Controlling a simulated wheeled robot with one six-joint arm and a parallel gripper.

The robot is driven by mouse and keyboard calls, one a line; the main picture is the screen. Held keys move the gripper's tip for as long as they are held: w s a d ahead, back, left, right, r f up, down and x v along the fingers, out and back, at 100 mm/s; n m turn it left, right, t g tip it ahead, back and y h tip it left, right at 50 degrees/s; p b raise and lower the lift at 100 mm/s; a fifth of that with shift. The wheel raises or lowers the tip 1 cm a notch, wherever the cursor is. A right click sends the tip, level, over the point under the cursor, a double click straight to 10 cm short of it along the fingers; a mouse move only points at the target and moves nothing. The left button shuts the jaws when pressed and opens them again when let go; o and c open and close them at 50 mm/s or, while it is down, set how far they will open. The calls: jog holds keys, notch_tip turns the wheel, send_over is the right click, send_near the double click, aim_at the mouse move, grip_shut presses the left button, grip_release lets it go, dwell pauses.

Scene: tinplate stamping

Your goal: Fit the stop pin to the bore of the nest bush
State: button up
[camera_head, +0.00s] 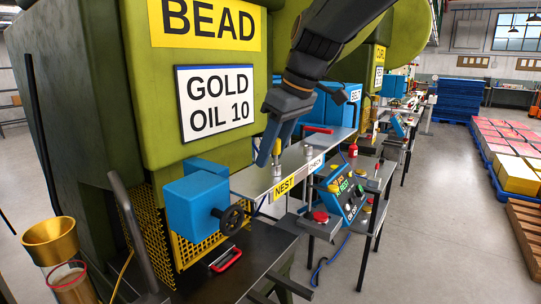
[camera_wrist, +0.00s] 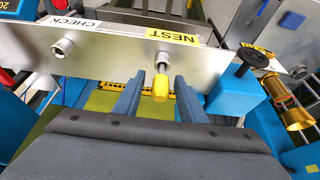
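The stop pin has a yellow grip (camera_wrist: 160,88) and a silver shank (camera_wrist: 162,68). In the wrist view it lies between the fingers of my gripper (camera_wrist: 158,84), with a gap on each side, so the fingers look open around it. The shank end meets the nest bush (camera_wrist: 163,56) on the metal plate by the yellow NEST label (camera_wrist: 173,36). I cannot tell how deep it sits in the bore. In the head view my gripper (camera_head: 272,150) points down over the NEST end of the plate, and its fingers partly hide the pin.
A second bush (camera_wrist: 62,47) sits by the white CHECK label (camera_wrist: 78,22). A blue box with a black handwheel (camera_head: 231,217) stands close to the NEST end. A button panel (camera_head: 343,194) is in front, right of the NEST label.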

jog(key=b+v, duration=0.1)
jog(key=v, duration=0.5)
jog(key=shift+r+b, duration=0.3)
jog(key=shift+s+d, duration=0.1)
jog(key=shift+d, duration=0.05)
